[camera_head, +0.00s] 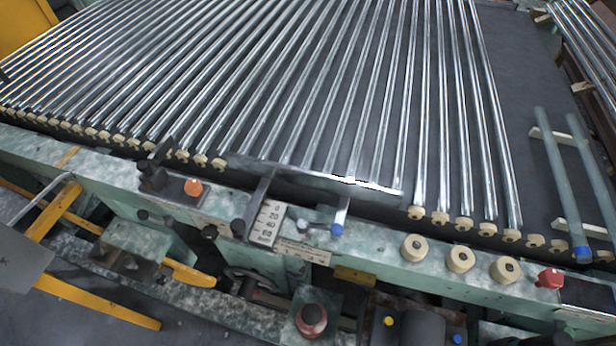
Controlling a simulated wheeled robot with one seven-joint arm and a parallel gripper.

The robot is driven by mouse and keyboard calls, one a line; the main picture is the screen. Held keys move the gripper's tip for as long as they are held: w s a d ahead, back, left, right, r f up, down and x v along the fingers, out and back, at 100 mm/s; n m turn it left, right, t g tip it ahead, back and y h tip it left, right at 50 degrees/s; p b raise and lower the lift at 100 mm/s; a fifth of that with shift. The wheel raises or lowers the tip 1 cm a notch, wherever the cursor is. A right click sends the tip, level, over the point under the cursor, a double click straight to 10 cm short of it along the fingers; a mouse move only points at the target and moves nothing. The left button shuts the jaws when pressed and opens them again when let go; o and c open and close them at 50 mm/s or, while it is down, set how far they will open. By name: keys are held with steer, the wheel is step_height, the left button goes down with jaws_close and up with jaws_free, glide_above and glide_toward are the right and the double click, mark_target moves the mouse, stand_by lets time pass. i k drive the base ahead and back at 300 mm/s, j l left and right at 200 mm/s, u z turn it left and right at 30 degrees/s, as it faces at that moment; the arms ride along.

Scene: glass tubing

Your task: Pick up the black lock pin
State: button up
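Several small black parts sit along the front of the green machine rail (120,185). A black block with an upright handle (153,176) stands on top of the rail. I cannot tell which of these is the black lock pin. My gripper is not in view.
Many glass tubes (300,80) lie side by side behind the rail. Cream rollers (460,259), an orange knob (193,187), a red knob (550,278) and a white scale plate (267,222) are on the rail. Yellow bars (95,302) stick out at lower left.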

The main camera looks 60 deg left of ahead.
mark_target(129, 263)
steer(key=u, duration=0.45)
steer(key=l+u, duration=0.1)
steer(key=u, duration=0.3)
steer(key=k+u, duration=0.1)
steer(key=u, duration=0.8)
steer(key=k+u, duration=0.1)
steer(key=u, duration=0.75)
steer(key=k, duration=0.05)
